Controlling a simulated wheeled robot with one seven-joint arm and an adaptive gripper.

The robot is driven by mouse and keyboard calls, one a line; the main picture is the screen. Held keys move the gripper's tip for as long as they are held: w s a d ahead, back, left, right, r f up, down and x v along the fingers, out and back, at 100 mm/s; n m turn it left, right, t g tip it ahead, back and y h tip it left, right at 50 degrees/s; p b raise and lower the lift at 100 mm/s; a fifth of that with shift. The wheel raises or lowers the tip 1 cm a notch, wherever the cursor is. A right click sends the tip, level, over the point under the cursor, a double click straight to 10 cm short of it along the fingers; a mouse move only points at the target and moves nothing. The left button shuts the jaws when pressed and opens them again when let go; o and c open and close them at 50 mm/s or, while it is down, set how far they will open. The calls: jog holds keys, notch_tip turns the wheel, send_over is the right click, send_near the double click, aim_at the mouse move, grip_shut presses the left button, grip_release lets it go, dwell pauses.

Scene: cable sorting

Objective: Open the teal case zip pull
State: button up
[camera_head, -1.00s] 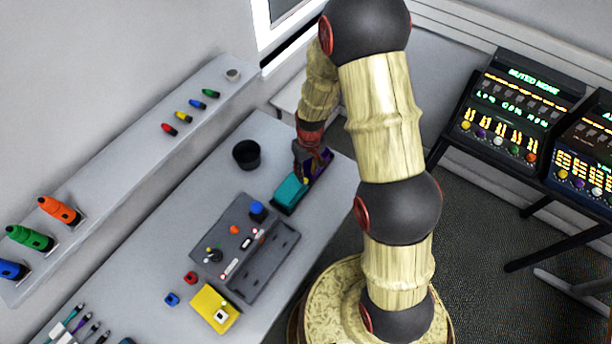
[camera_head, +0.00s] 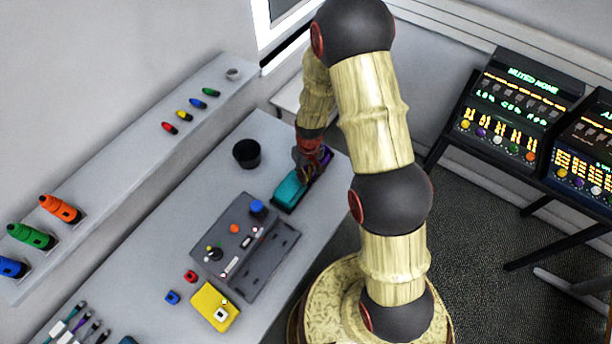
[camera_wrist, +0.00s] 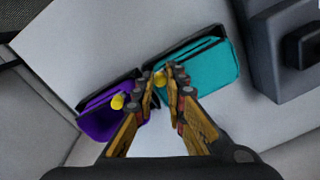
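The teal case (camera_head: 289,192) lies on the table at its right edge; it also shows in the wrist view (camera_wrist: 208,66), with a dark strip along its upper-left side. A yellow zip pull (camera_wrist: 160,79) sits at the teal case's left end. My gripper (camera_wrist: 162,74) has its fingertips at this pull, one on either side, drawn close together. I cannot tell whether they press on it. In the head view my gripper (camera_head: 306,172) is low over the teal case's far end and hides that end and the pull.
A purple case (camera_wrist: 98,117) with its own yellow pull (camera_wrist: 117,101) lies close beside the teal one, to the left in the wrist view. A grey control panel (camera_head: 222,234) and a black cup (camera_head: 246,154) stand nearby. A yellow box (camera_head: 207,301) is further along the table.

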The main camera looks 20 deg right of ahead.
aim_at(293, 198)
grip_shut()
dwell(0.3)
jog(key=s+a, duration=0.1)
jog(key=a, duration=0.1)
jog(key=s+a, duration=0.2)
jog(key=s+a+b, duration=0.1)
jog(key=a, duration=0.1)
jog(key=shift+s+a, duration=0.2)
jog(key=shift+s, duration=0.1)
jog(key=o, duration=0.6)
grip_release()
jog(key=shift+c, duration=0.2)
jog(key=shift+r, duration=0.1)
notch_tip(293, 198, up, 12)
jog(key=shift+d, duration=0.3)
